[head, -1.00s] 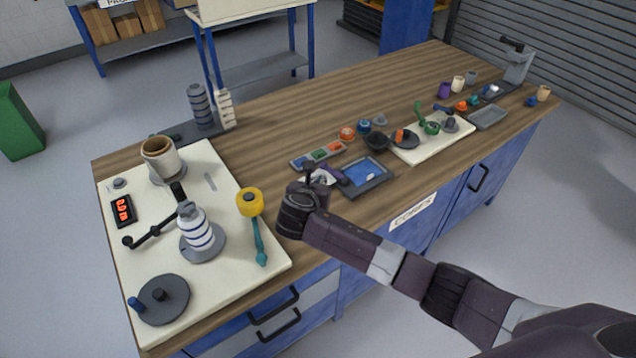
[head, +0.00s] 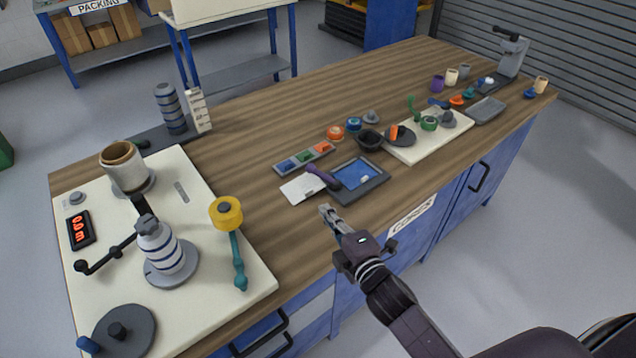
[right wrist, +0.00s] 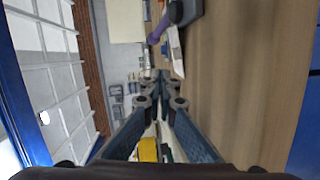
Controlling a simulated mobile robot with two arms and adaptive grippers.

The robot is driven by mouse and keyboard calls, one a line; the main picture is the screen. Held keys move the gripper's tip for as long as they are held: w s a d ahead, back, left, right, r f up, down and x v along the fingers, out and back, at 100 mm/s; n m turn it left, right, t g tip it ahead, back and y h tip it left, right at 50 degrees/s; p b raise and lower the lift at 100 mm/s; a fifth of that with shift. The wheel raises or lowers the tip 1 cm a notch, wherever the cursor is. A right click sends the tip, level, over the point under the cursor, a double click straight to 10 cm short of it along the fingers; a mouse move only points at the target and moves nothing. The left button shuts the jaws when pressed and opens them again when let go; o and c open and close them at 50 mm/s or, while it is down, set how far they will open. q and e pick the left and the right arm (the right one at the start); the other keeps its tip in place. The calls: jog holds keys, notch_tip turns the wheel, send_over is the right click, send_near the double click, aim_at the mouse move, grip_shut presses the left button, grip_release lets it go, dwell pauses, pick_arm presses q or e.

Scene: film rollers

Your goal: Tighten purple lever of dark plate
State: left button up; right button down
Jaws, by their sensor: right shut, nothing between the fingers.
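The dark plate (head: 376,189) with a blue inset lies near the table's front edge, in the middle of the head view. Its purple lever (head: 322,177) sits at the plate's left side, its free end reaching left over a white card. My right gripper (head: 326,212) is shut and empty, in front of the plate and apart from the lever. In the right wrist view the closed fingertips (right wrist: 161,77) point towards the purple lever (right wrist: 158,30), and part of the dark plate (right wrist: 186,12) shows at the top. My left gripper is not in view.
A white card (head: 300,188) lies left of the plate, with a tray of coloured pieces (head: 304,157) behind. A black bowl (head: 369,139) stands behind the plate. A white board (head: 205,315) with rollers and a yellow-topped teal handle (head: 238,262) is at left.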

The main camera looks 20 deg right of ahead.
aim_at(323, 175)
jog(key=shift+s+d+r, duration=0.1)
jog(key=shift+s+d, duration=0.15)
jog(key=shift+d, duration=0.05)
jog(key=shift+w+r, duration=0.1)
jog(key=shift+w, duration=0.05)
jog(key=b+x, duration=0.2)
jog(key=x, duration=0.3)
jog(key=shift+w, duration=0.2)
jog(key=b+x, duration=0.2)
jog(key=x, duration=0.2)
jog(key=shift+w+b, duration=0.3)
jog(key=shift+w, duration=0.05)
jog(key=shift+w+d+f+b, duration=0.25)
jog(key=shift+w+d+b, duration=0.25)
jog(key=shift+w+d, duration=0.6)
jog(key=shift+w, duration=0.15)
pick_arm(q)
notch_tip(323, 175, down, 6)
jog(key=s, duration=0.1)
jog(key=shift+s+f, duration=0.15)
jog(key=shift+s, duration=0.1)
